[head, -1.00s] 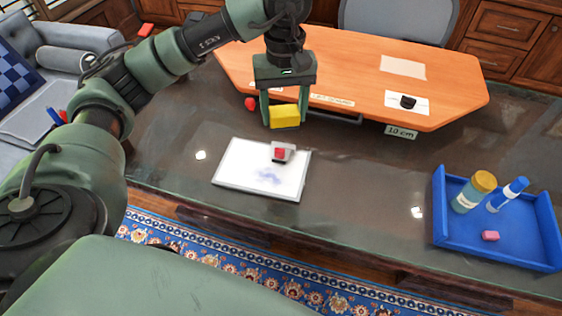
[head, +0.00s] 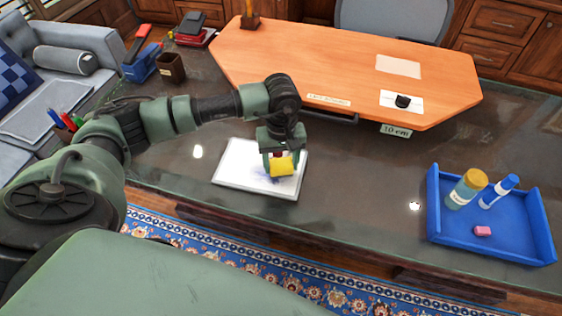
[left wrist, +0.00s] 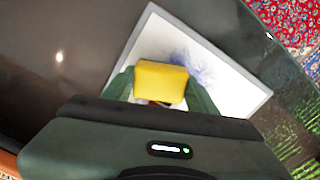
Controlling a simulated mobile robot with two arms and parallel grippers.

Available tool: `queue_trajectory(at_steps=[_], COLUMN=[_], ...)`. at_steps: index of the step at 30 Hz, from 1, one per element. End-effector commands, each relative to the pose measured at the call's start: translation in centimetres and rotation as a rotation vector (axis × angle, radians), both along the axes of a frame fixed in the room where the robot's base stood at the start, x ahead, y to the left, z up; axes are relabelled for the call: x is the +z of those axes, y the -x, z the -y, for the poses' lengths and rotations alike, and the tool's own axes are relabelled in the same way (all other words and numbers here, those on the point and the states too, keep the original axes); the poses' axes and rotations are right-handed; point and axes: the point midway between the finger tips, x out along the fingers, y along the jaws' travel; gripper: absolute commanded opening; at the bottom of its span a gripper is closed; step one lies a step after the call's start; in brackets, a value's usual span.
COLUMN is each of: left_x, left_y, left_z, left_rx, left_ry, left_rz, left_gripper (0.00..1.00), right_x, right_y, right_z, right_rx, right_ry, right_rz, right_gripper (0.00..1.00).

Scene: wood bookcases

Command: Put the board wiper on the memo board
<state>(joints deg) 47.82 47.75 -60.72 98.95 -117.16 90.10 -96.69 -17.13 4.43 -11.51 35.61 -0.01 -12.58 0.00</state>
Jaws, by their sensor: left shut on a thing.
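The memo board (head: 232,168) is a white panel with a pale frame and a blue smudge, lying flat on the dark desk. My left gripper (head: 281,164) is over its right part, pointing down. It is shut on a yellow block, the board wiper (head: 283,167). In the left wrist view the wiper (left wrist: 160,82) sits between the two green fingers, with the memo board (left wrist: 215,92) behind it. I cannot tell whether the wiper touches the board. A bit of red shows between the fingers; most of that small thing is hidden. My right gripper is not in view.
A blue tray (head: 545,225) at the right holds a jar (head: 466,189), a blue-and-white marker (head: 499,192) and a pink eraser (head: 482,231). An orange raised desktop (head: 330,65) stands behind the board. The dark desk between board and tray is mostly clear.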

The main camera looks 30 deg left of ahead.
Motion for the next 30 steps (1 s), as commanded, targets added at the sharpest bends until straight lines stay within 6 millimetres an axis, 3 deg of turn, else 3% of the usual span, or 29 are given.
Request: queue_trajectory(at_steps=[11,12,14,24,30], left_x=[-0.7,-0.6,-0.5,-0.3,1.7], left_y=[0.0,0.0,0.0,0.0,-0.2], left_z=[0.0,0.0,0.0,0.0,0.0], left_rx=[-0.001,-0.001,-0.001,0.0,-0.002], left_ry=[0.001,0.001,0.0,0.0,0.001], left_rz=[0.002,0.002,0.001,0.001,0.007], left_gripper=[0.18,0.63,0.79,0.79,0.79], right_x=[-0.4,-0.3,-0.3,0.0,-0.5], right_y=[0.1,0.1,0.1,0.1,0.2], right_z=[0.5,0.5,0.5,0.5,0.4], right_rx=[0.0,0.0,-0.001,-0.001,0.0], right_ry=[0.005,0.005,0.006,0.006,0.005], right_rz=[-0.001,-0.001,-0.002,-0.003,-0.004], right_gripper=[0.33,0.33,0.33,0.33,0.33])
